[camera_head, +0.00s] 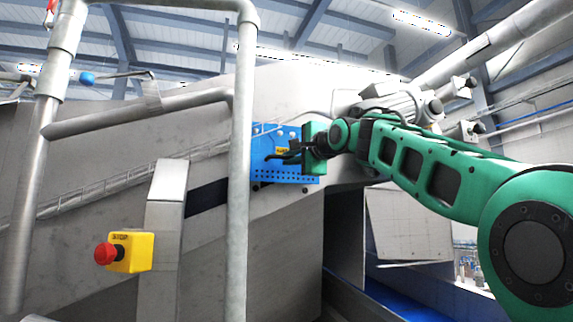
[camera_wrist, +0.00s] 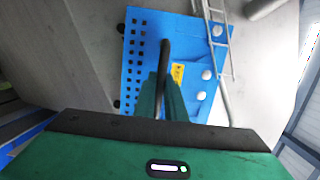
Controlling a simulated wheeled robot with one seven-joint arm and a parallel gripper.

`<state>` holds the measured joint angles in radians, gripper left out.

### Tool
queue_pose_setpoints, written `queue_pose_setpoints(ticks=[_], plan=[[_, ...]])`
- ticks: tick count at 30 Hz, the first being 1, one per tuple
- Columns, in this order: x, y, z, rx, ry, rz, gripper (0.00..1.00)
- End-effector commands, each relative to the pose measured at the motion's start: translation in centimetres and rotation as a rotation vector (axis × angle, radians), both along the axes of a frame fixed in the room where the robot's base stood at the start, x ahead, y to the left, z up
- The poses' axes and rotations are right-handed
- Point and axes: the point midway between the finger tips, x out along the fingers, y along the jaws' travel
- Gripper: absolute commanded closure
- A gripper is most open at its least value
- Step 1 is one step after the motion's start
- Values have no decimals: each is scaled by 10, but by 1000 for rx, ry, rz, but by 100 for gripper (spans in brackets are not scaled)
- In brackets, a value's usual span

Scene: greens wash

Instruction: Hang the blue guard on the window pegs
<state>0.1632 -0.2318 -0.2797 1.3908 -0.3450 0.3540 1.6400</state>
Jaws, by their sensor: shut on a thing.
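The blue guard (camera_head: 265,140) is a flat plate with rows of small holes and a yellow label. It lies against, or very close to, the grey machine wall; any gap is hard to judge. My gripper (camera_head: 288,154) is shut on its dark handle, which also shows in the wrist view (camera_wrist: 165,60). In the wrist view the guard (camera_wrist: 190,45) is turned sideways, with pale round heads (camera_wrist: 207,75) showing along its right side. Dark knobs (camera_wrist: 120,28) stand just outside its left edge. I cannot tell which are the window pegs or whether they bear the guard.
A grey pipe frame (camera_head: 240,110) stands in front, just left of the guard. A yellow stop box with a red button (camera_head: 105,254) is at the lower left. A dark strip (camera_head: 206,198) runs left of the guard. A motor (camera_head: 395,101) sits at upper right.

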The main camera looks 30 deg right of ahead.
Motion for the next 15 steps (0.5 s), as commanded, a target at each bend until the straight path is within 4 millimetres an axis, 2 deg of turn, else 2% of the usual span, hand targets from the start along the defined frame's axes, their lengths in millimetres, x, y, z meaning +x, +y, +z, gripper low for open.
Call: queue_pose_setpoints(ticks=[15], plan=[[4,-1,0,0,-1,0,100]])
